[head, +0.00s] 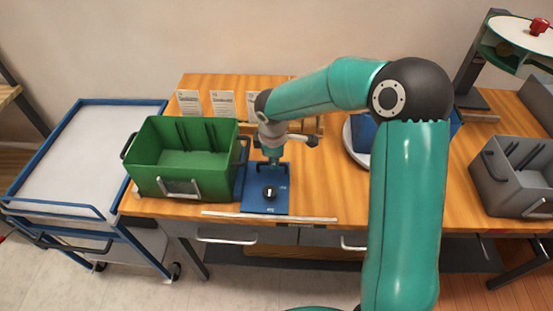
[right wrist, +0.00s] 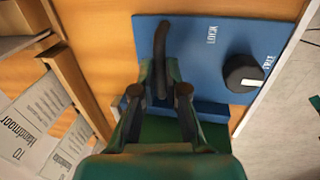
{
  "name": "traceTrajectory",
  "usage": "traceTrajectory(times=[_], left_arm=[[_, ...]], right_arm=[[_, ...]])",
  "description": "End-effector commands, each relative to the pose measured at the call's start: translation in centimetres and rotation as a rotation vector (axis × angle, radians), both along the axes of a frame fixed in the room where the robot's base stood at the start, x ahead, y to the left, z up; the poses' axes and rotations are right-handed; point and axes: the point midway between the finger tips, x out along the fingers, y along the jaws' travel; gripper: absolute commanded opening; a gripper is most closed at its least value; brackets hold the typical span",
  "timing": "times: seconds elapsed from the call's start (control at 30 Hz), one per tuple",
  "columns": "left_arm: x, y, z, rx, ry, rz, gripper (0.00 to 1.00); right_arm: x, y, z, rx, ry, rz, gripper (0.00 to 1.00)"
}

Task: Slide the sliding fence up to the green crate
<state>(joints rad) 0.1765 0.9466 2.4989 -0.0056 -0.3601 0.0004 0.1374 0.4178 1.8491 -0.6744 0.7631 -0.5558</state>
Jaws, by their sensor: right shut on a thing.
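The green crate (head: 152,178) stands upright on the left part of the wooden bench. The sliding fence (head: 264,207) is a blue plate just right of it. I cannot tell whether they touch. The fence has a black curved handle (right wrist: 161,45) and a black knob (right wrist: 243,73). The words LOCK and FREE are printed near the knob, whose white mark lies on its front-edge side, near FREE. My right gripper (right wrist: 158,92) is shut on the handle; it also shows above the fence in the head view (head: 273,160). My left gripper is not in view.
A grey-topped blue cart (head: 85,150) stands left of the bench. Several printed cards (head: 222,103) stand behind the crate. A grey crate (head: 498,185) is at the far right. A pale strip (head: 270,217) runs along the front edge. My right arm hides part of the bench.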

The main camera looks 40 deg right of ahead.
Motion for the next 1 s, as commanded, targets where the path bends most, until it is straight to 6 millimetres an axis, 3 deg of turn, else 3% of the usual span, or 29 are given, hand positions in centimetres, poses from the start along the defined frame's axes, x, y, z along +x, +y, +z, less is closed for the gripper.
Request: traceTrajectory(times=[0.07, 0.1, 0.23, 0.67, 1.0], left_arm=[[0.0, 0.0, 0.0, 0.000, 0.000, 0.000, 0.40], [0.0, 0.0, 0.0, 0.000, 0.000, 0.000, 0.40], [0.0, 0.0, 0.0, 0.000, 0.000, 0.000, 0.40], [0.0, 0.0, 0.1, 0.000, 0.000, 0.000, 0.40], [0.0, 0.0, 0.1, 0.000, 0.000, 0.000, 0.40]], right_arm=[[0.2, 0.1, 0.1, 0.002, -0.008, 0.001, 0.00], [0.2, 0.1, 0.1, 0.003, -0.009, 0.002, 0.17], [0.1, 0.0, 0.1, 0.001, -0.006, 0.000, 0.37], [-0.1, -0.1, 0.8, -0.001, -0.005, -0.002, 0.37], [-1.0, 0.7, 6.7, 0.001, -0.009, -0.002, 0.37]])
